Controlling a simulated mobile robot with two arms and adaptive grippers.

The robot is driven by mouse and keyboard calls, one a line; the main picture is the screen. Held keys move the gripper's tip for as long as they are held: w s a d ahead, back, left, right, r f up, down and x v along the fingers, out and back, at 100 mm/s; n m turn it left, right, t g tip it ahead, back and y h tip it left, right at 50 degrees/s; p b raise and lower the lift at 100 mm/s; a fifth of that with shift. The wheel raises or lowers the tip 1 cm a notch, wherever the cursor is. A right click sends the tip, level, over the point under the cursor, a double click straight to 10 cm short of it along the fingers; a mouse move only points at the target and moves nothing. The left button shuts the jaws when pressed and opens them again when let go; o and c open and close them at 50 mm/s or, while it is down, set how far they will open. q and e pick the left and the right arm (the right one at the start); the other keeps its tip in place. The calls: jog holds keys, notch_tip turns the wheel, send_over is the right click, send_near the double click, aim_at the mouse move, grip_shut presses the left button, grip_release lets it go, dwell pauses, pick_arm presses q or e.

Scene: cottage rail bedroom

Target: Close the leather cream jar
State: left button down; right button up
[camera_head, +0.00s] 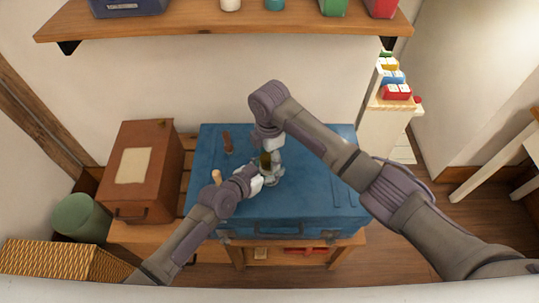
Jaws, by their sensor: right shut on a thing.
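A small dark brown-gold piece (265,161), which looks like part of the leather cream jar, shows between my two grippers above the blue trunk (315,190). My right gripper (268,155) reaches down from above and is shut on this piece. Whether it is the lid or the jar body is too small to tell. My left gripper (266,182) is right beside and below it, low over the trunk lid. Its fingers are bunched against the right gripper, so their opening and any hold are hidden.
A brown upright item (227,143) and a pale wooden-topped item (216,177) stand on the trunk's left side. A brown case (158,195) is to the left. A shelf (225,25) runs overhead. The trunk's right part is bare beneath my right arm.

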jog(key=m, duration=0.8)
jog(key=shift+s+a+f, duration=0.1)
jog(key=m, duration=1.6)
jog(key=o, duration=1.3)
